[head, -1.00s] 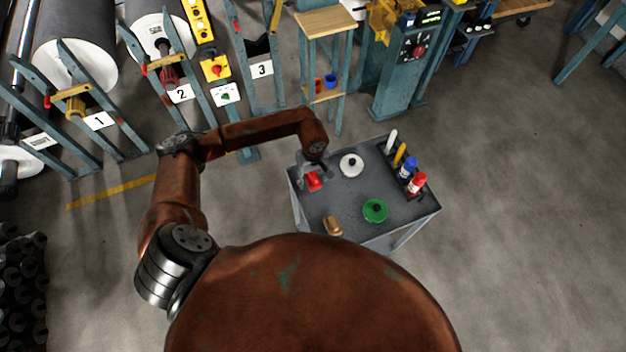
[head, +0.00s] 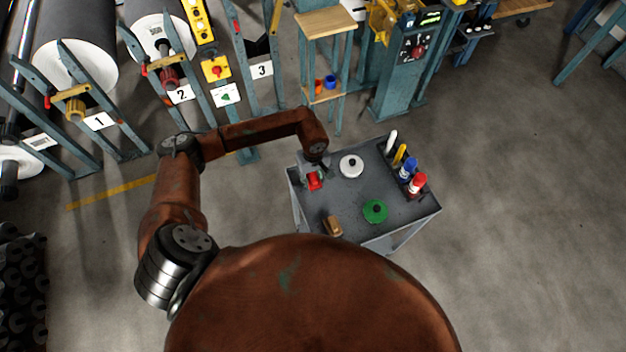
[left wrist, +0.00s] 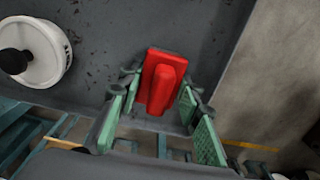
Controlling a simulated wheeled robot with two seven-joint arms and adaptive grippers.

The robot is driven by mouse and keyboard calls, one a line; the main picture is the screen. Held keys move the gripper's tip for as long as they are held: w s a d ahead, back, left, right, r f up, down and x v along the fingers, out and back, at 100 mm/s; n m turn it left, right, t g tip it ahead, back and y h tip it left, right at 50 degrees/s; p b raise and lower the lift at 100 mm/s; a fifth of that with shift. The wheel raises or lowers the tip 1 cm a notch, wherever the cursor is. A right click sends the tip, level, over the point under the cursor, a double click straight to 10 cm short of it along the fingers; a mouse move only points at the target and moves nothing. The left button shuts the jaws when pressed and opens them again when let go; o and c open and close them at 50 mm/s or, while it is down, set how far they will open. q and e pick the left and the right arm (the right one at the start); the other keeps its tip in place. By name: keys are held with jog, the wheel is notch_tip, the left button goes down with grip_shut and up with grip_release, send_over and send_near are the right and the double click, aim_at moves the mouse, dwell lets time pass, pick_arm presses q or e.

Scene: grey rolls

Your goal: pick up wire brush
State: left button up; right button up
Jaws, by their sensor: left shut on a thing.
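A red block-shaped tool with a raised grip (left wrist: 160,78) sits between the fingers of my left gripper (left wrist: 163,95) in the left wrist view. No bristles show on it, so I cannot tell for certain that it is the wire brush. In the head view the red tool (head: 315,181) is at the left side of the grey cart top (head: 345,200). My left gripper (head: 314,173) points down at it and is shut on it. I cannot tell whether the tool is clear of the surface. My right gripper is not in view.
A white roll (head: 351,166) lies behind and right of the gripper. A green round thing (head: 375,211) and a brown block (head: 333,227) are nearer the front. A dark rack (head: 410,180) with several bottles and tools stands at the right edge. The cart's middle is clear.

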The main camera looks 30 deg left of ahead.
aim_at(313, 176)
pick_arm(q)
jog(key=shift+r, duration=0.1)
jog(key=shift+r, duration=0.5)
notch_tip(313, 176, up, 2)
jog(key=shift+r, duration=0.15)
jog(key=s+d+r, duration=0.9)
jog(key=s, duration=0.1)
jog(key=shift+s+r, duration=0.3)
jog(key=shift+s, duration=0.1)
